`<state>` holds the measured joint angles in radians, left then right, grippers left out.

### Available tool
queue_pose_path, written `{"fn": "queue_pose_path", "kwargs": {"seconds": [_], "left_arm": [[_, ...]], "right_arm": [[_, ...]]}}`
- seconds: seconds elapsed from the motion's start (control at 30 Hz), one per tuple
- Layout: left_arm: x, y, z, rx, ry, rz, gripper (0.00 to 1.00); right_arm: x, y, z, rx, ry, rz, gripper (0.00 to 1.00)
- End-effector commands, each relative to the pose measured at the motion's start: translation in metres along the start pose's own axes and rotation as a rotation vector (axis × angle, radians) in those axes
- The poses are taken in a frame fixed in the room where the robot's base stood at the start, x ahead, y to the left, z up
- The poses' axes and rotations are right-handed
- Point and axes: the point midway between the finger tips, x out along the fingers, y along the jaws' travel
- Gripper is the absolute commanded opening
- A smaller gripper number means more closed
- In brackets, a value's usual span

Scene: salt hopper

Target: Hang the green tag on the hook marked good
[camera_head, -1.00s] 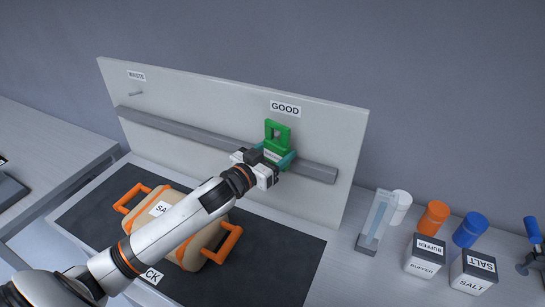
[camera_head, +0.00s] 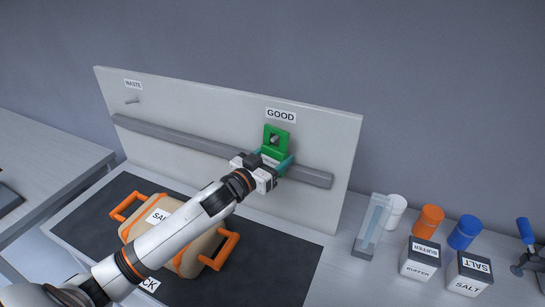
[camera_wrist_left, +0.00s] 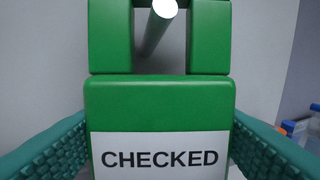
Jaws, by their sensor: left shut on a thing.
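The green tag (camera_head: 277,139) is upright in front of the board, just below the GOOD label (camera_head: 281,115). In the head view the hook's end (camera_head: 275,139) also shows in the opening. I cannot tell whether the tag's weight rests on the hook. My left gripper (camera_head: 274,164) is shut on the lower part of the tag, with teal fingers on both sides. My right gripper is not in view.
The board (camera_head: 200,107) has a grey rail (camera_head: 180,140) and a WASTE hook (camera_head: 132,101) at left. An orange-handled case (camera_head: 190,262) lies on the dark mat (camera_head: 255,265) below my arm. Bottles and boxes marked BUFFER (camera_head: 420,260) and SALT (camera_head: 468,272) stand at right.

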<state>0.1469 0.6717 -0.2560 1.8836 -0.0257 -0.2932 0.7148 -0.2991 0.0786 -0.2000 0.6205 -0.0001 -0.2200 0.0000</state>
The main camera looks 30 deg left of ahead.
Motion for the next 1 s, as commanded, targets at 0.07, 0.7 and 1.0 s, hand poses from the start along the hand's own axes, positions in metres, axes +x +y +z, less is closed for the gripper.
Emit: {"fn": "queue_pose_path", "kwargs": {"seconds": [0.07, 0.7, 1.0], "left_arm": [[0.001, 0.003, -0.003, 0.0, 0.007, 0.007, 0.16], [0.001, 0.006, 0.0, 0.003, 0.003, 0.013, 0.89], [-0.01, 0.005, -0.003, 0.005, 0.004, 0.013, 0.89]], "right_arm": [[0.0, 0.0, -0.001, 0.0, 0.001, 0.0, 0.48], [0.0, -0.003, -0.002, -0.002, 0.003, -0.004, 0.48], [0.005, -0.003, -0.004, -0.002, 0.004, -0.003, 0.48]]}}
